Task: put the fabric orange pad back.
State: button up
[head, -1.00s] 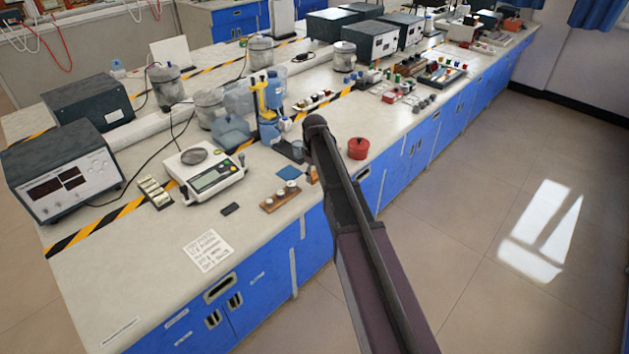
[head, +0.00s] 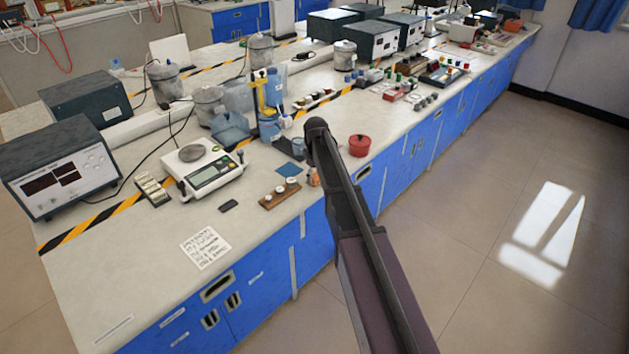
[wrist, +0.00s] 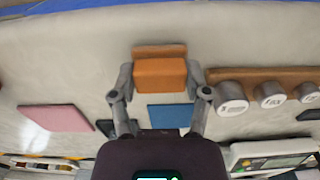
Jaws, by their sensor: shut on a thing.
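The orange pad (wrist: 160,76) is a small block between the two fingers of my gripper (wrist: 161,82) in the wrist view, with the fingers against its sides. A browner orange strip (wrist: 158,50) shows along its far edge. I cannot tell how high it is above the pale bench top. In the head view only a small orange patch (head: 313,178) shows beside my arm, which hides the gripper. A blue pad (wrist: 170,116) lies on the bench nearby, also seen in the head view (head: 289,170). A pink pad (wrist: 57,118) and a dark pad (wrist: 120,128) lie to the left.
A wooden holder with several pale-topped weights (head: 280,194) stands close by; in the wrist view it (wrist: 250,75) is just right of the gripper. The bench's front edge is close.

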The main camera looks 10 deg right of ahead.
aim_at(316, 175)
jog(key=shift+f, duration=0.25)
jog(key=o, duration=1)
jog(key=shift+r, duration=0.25)
notch_tip(316, 175, up, 12)
jog(key=p, duration=1.2)
dwell(0.4)
jog(key=s+m, duration=0.2)
jog(key=s, duration=0.7)
jog(key=s+m, duration=0.2)
jog(key=s, duration=0.8)
jog(key=s+m, duration=0.3)
jog(key=s, duration=0.7)
jog(key=shift+a, duration=0.15)
